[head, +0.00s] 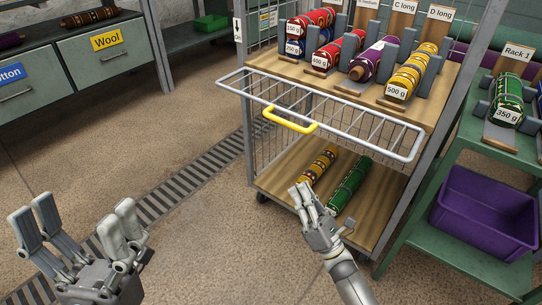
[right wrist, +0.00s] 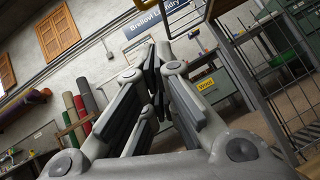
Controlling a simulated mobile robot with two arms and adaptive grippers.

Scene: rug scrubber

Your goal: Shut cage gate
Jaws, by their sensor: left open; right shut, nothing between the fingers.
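The cage gate (head: 357,122) is a pale wire panel with a yellow handle (head: 290,119) on its near edge. It sticks out from the front of the wheeled cage (head: 257,168), roughly level with the upper shelf, leaving the lower front open. My right gripper (head: 304,194) is shut and empty, below and slightly right of the handle, in front of the lower shelf. Its closed fingers also fill the middle of the right wrist view (right wrist: 156,82). My left gripper (head: 82,222) is open and empty at the lower left, well away from the gate.
A yellow roll (head: 319,165) and a green roll (head: 350,186) lie on the lower shelf. A green rack (head: 460,248) with a purple bin (head: 484,213) stands close on the right. The floor left of the cage is clear.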

